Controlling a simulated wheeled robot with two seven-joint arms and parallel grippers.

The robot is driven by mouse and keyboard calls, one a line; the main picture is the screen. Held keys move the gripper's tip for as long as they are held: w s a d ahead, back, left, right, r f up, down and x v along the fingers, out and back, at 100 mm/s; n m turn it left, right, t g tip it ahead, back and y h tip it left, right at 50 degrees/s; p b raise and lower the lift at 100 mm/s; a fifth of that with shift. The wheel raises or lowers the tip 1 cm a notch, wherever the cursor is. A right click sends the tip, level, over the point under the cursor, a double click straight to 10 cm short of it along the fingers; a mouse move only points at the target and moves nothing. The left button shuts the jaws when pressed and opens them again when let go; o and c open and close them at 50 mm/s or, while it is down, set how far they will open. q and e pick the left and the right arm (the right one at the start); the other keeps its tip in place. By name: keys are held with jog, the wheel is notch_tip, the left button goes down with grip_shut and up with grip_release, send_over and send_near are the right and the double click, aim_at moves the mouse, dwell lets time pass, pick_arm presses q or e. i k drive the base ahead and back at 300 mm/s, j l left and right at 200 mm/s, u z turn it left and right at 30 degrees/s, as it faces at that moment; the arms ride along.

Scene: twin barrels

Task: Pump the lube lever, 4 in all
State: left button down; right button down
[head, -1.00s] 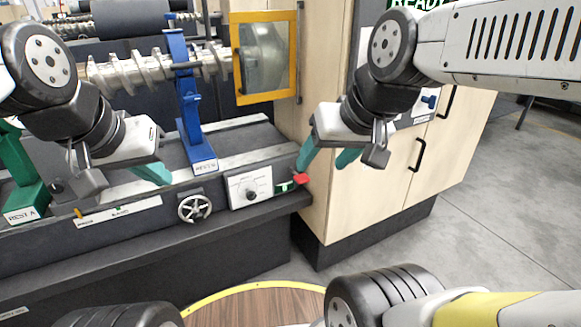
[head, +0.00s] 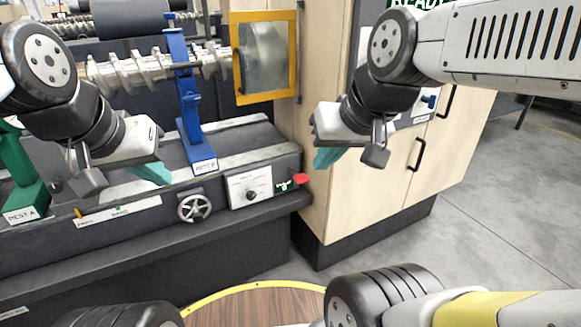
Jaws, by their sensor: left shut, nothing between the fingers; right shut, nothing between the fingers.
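The lever with the red grip (head: 301,179) sticks out at the right end of the machine's front, beside a small green label (head: 284,187). I take it to be the lube lever; its label is too small to read. My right gripper (head: 326,158), with teal fingers, is shut and empty just above and to the right of the red grip, apart from it. My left gripper (head: 155,174) is shut and empty in front of the machine bed, well to the left of the lever.
A white dial panel (head: 250,187) and a handwheel (head: 195,208) sit left of the lever. A blue rest (head: 190,110) and a yellow-framed guard (head: 264,58) stand above. A wooden cabinet (head: 365,190) stands close on the right. A round wooden table (head: 255,305) is in front.

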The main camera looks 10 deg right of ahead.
aim_at(303, 178)
jog(key=i+j+z, duration=0.35)
jog(key=j, duration=0.25)
jog(key=i+j+z, duration=0.3)
jog(key=j, duration=0.4)
jog(key=i, duration=0.15)
